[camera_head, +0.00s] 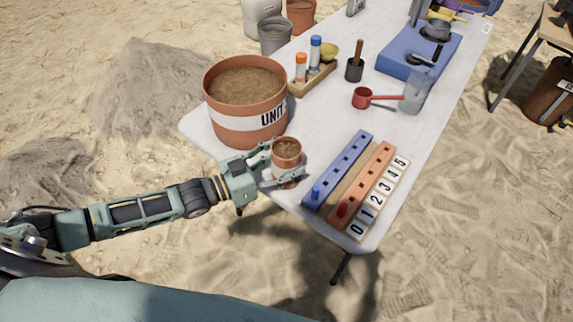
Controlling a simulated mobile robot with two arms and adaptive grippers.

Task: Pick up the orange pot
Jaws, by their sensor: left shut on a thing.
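A small orange pot (287,149) filled with brown soil is at the near left edge of the white table (318,117). My left gripper (285,168) comes in from the left and is shut on this pot, with its fingers around the pot's side. The pot looks upright; I cannot tell whether its base touches the table. A much larger orange pot (224,120) with a white "UNIT" band and soil inside stands just behind and left of it. My right gripper is not in view.
Blue (347,162) and orange (375,172) peg strips with a number strip (370,208) lie right of the small pot. Behind are a wooden bottle rack (315,78), a red scoop (362,98), a clear beaker (416,92) and a blue tray (398,62).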

